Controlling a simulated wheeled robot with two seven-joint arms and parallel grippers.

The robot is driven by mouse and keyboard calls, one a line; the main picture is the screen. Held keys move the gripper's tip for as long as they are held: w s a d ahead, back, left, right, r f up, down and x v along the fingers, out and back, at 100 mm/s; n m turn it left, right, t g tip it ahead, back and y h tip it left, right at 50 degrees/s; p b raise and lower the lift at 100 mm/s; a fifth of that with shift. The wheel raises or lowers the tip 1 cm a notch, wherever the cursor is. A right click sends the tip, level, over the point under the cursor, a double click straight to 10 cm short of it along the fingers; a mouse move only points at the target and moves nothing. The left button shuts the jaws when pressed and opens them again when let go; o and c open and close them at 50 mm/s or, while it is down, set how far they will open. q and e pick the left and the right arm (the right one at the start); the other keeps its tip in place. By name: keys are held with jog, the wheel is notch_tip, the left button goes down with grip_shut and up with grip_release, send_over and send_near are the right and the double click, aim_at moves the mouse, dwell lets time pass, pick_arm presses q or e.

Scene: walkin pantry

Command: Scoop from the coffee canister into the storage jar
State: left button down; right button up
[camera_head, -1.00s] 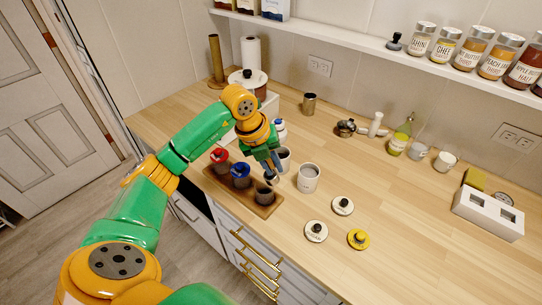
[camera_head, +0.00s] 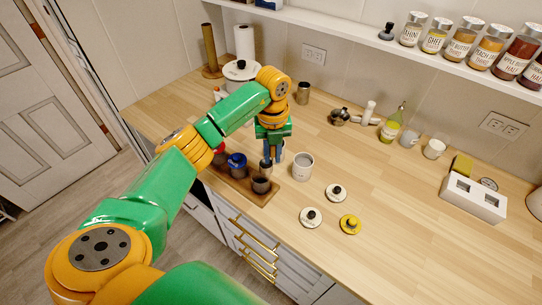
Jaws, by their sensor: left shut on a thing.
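My left gripper (camera_head: 269,158) points down over the right part of the wooden tray, shut on a small grey scoop (camera_head: 266,168), which my fingers partly hide. The scoop is close above and behind an open grey cup (camera_head: 261,185) on the tray; I cannot tell whether they touch. An open white canister (camera_head: 303,167) stands right of the gripper. Another pale container (camera_head: 282,154) is mostly hidden behind the gripper. Labels are too small to read, so I cannot tell which is the coffee canister and which the storage jar. My right gripper is not in view.
The wooden tray (camera_head: 243,187) also holds a blue cup (camera_head: 237,166) and a red one, mostly hidden by my arm. Two white lids (camera_head: 311,217) and a yellow lid (camera_head: 350,224) lie in front. The counter's right middle is clear.

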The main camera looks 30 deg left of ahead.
pick_arm(q)
jog(key=shift+r, duration=0.1)
jog(key=shift+w+r, duration=0.1)
jog(key=shift+r, duration=2.8)
